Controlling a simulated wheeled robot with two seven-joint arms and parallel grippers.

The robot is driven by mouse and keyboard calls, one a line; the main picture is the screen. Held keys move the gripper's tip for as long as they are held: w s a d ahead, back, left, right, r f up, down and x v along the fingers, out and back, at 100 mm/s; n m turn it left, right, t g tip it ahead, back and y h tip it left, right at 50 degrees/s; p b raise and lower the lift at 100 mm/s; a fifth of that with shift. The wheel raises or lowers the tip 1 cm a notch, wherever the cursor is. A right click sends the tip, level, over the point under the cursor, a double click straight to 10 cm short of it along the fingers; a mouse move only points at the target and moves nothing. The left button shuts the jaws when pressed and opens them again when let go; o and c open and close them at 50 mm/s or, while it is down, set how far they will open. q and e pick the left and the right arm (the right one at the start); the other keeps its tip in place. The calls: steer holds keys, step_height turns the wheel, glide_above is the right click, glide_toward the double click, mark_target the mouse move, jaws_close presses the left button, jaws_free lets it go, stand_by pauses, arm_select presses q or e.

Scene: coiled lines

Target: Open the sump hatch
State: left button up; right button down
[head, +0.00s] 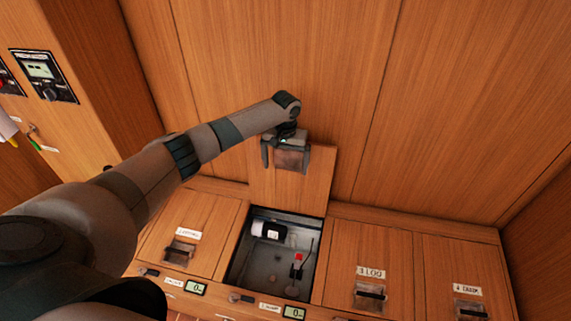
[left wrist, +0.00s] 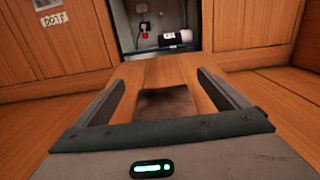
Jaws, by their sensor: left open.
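The sump hatch lid (head: 318,185) is a wooden panel, raised and leaning back against the rear wall, so its opening (head: 238,277) is uncovered. The lid also shows in the left wrist view (left wrist: 165,72). My left gripper (head: 286,165) is open at the lid's upper part. In the left wrist view its two fingers (left wrist: 160,80) stand apart on either side of the lid's dark handle recess (left wrist: 167,104). I cannot tell whether they touch the lid. My right gripper is not in view.
Inside the opening are a dark cylinder with a white label (head: 270,231) and a red part (head: 298,257). Shut hatches flank it: one on the left (head: 210,220), the log hatch (head: 390,262) and another (head: 455,260) on the right. A control panel (head: 45,76) is at the upper left.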

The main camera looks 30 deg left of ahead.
arm_select(q)
jaws_close()
stand_by(0.6)
stand_by(0.5)
steer(key=shift+o, duration=1.5)
jaws_free()
steer(key=shift+r, duration=0.1)
step_height(320, 180, up, 17)
steer(key=b, duration=0.1)
steer(key=shift+b, duration=0.3)
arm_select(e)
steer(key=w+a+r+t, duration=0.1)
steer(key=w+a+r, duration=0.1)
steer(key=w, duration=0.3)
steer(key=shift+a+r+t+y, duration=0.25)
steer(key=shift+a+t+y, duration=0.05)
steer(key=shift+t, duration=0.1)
arm_select(q)
steer(key=shift+r, duration=0.1)
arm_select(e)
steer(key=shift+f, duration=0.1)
